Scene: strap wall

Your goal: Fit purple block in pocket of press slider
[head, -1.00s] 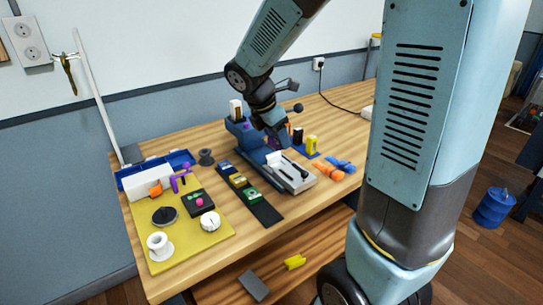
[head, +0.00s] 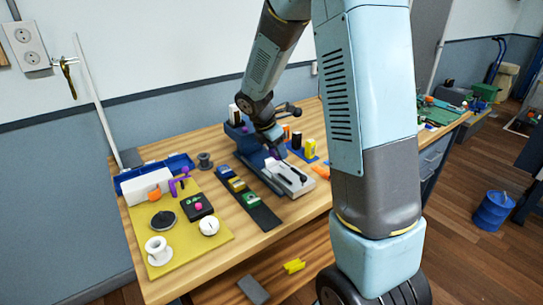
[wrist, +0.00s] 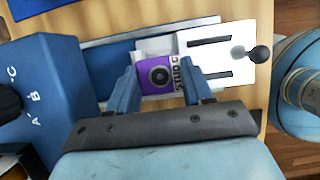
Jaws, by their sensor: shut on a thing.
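The purple block (wrist: 160,78), with a dark round stud and a label reading "STUD C", is between my gripper's blue fingers (wrist: 163,88) in the wrist view. My gripper is shut on it. The white press slider (wrist: 228,52) lies beyond and right of the block, with two dark slots and a black knob. The block is above or at the slider's left end; I cannot tell whether it touches. The pocket is hidden. In the head view my gripper (head: 274,146) is over the press, and the slider (head: 290,178) extends toward the front right.
The blue press body (wrist: 52,85), marked A, B, C, stands close left of my gripper. A dark strip with colored pieces (head: 262,214) lies left of the press. A yellow mat (head: 185,240) holds several parts. A blue stand (head: 305,151) with upright blocks is behind right.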

